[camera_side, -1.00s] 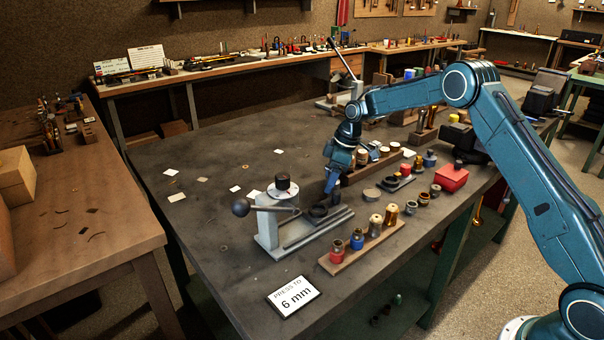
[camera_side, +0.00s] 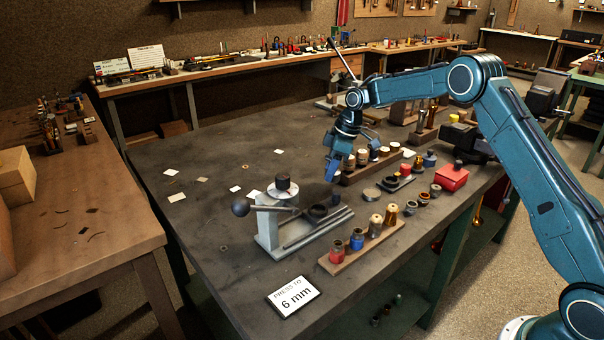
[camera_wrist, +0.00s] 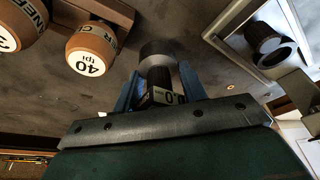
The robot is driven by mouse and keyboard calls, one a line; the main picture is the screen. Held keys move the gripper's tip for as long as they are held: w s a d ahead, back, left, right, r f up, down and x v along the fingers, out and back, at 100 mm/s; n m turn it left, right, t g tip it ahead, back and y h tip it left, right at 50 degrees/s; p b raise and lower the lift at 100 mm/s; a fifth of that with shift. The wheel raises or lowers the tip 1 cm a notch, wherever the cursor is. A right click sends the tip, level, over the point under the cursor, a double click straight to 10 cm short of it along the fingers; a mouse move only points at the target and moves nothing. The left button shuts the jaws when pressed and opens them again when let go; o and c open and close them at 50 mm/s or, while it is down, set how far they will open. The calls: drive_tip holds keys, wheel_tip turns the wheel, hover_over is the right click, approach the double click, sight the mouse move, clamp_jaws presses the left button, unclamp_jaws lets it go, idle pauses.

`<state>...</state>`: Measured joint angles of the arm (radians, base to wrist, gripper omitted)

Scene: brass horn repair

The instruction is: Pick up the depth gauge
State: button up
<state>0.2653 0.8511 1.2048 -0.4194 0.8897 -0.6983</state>
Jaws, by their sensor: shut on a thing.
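The depth gauge (camera_wrist: 158,52) shows in the wrist view as a grey round end on a dark body, with a small display reading about 0.0. My gripper (camera_wrist: 158,78) is shut on it, with one blue finger on each side. In the side view my gripper (camera_side: 332,172) points down above the bench, behind the press (camera_side: 268,235). The gauge is too small and too covered by the fingers to make out clearly there.
The press has a ball-ended lever (camera_side: 241,207) and a dark ring (camera_side: 318,211) on its base. A wooden rack (camera_side: 335,262) of coloured jars stands in front. Labelled round-topped pieces (camera_wrist: 92,50) are close by in the wrist view. A red box (camera_side: 451,178) sits right. The bench's left side is mostly clear.

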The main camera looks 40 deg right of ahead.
wheel_tip(320, 180, up, 7)
drive_tip(key=shift+r, duration=0.1)
idle(0.3)
idle(0.4)
drive_tip(key=shift+s+a, duration=0.1)
drive_tip(key=shift+a, duration=0.25)
drive_tip(key=s+a+r, duration=0.2)
drive_tip(key=s+a, duration=1.6)
drive_tip(key=s, duration=0.3)
drive_tip(key=shift+a+r, duration=0.15)
drive_tip(key=shift+r, duration=0.05)
drive_tip(key=shift+f, duration=0.1)
drive_tip(key=shift+w+f, duration=0.1)
drive_tip(key=shift+f, duration=2.2)
